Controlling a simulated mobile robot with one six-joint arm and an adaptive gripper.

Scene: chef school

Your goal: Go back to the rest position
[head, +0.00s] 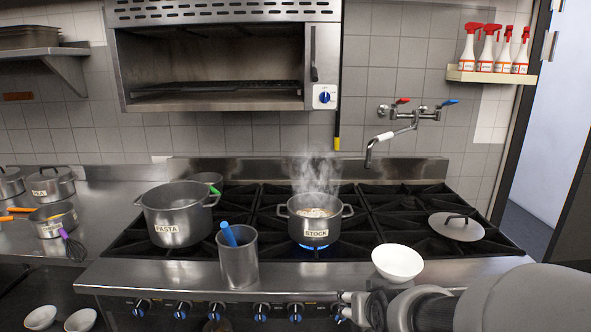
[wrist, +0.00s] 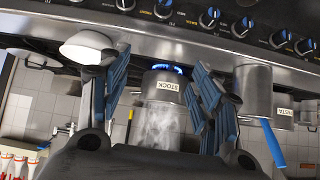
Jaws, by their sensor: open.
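My gripper shows in the wrist view (wrist: 160,62) with its two blue-grey fingers spread apart and nothing between them. In the head view it is low at the right of centre (head: 346,308), in front of the stove's front edge, partly cut off by the frame. A pot labelled STOCK (head: 315,224) steams over a blue flame on the middle front burner. It also shows beyond the fingers in the wrist view (wrist: 160,90), which looks upside down. A white bowl (head: 398,262) sits on the stove's front ledge, close to my gripper but apart from it.
A PASTA pot (head: 176,214) stands on the left burners. A metal container (head: 238,262) with a blue-handled utensil is on the front ledge. A lid (head: 456,226) lies on the right burners. A tap (head: 390,140) juts from the wall. Knobs (head: 262,312) line the stove's front.

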